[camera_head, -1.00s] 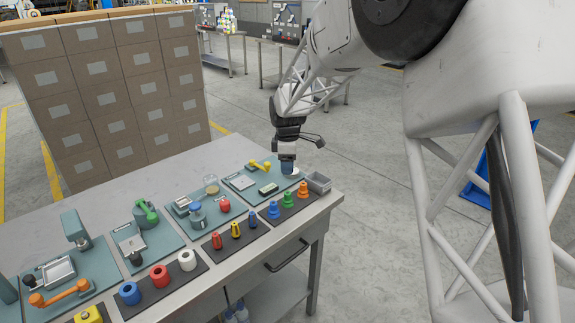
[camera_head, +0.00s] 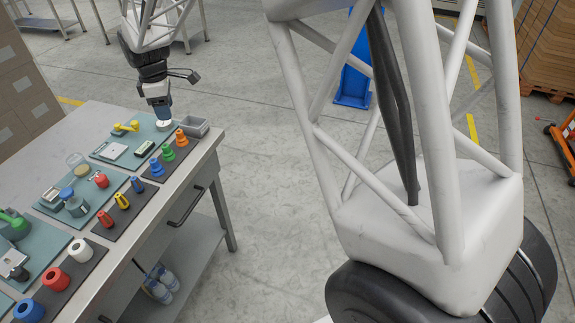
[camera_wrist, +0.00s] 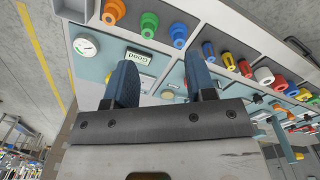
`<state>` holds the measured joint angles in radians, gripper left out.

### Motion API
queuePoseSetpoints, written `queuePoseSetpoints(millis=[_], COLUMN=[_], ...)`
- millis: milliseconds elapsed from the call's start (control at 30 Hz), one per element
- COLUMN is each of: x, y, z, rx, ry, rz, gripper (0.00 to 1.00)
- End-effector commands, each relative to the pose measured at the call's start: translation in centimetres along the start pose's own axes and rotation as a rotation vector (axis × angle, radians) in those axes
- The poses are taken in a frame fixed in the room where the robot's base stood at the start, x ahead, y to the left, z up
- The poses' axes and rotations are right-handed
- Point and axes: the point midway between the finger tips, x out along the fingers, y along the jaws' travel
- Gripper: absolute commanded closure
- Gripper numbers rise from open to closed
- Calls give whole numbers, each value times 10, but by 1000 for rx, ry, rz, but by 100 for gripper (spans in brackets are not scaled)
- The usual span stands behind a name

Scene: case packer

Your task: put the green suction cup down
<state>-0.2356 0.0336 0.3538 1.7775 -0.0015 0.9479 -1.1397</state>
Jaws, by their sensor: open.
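The green suction cup (camera_head: 168,153) stands upright on a dark mat (camera_head: 152,177) at the table's right end, between a blue cup (camera_head: 156,168) and an orange cup (camera_head: 181,139). It also shows near the top of the wrist view (camera_wrist: 149,25). My gripper (camera_head: 162,112) is over the back right of the table, behind the row of cups and close to a white round gauge (camera_head: 164,125). In the wrist view its two blue fingers (camera_wrist: 162,82) are apart with nothing held between them. The green cup is apart from the fingers.
A grey bin (camera_head: 194,126) stands at the table's right corner, beside the orange cup. A teal board (camera_head: 125,158) holds a yellow-handled part (camera_head: 125,128) and a small display device (camera_head: 145,146). More coloured pieces stand along the front edge. The table's back left is bare.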

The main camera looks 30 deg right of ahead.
Motion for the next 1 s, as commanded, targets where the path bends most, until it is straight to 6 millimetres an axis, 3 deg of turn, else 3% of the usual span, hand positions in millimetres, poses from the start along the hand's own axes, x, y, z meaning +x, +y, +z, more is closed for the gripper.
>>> queuePoseSetpoints(millis=[200,500,1000], x=[-40,-78,-104], y=[-45,-113,-240], z=[47,106,189], rx=[193,466,918], ry=[13,37,88], rz=[29,65,113], gripper=[50,50,50])
